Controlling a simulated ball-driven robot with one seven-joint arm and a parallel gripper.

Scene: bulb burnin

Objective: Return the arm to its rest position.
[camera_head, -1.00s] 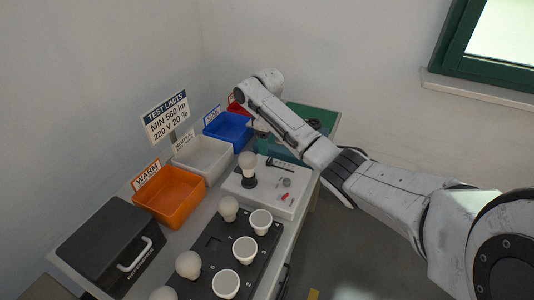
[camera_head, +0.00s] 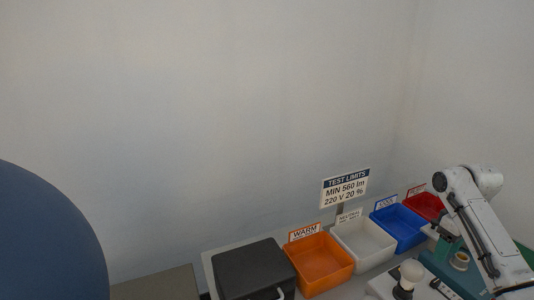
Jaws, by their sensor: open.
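My arm (camera_head: 484,232) stands at the right edge of the head view, white with dark joints. It bends at a rounded joint near the red bin, and its lower part runs out of the picture at the bottom right. My gripper's fingers cannot be made out; the arm's end is hidden behind its own links. No object shows held by the arm.
A black case (camera_head: 252,268), an orange bin (camera_head: 322,268), a white bin (camera_head: 364,240), a blue bin (camera_head: 402,228) and a red bin (camera_head: 424,206) line the wall. A bulb (camera_head: 411,271) stands upright on the tester (camera_head: 383,286). A limits sign (camera_head: 345,189) stands behind.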

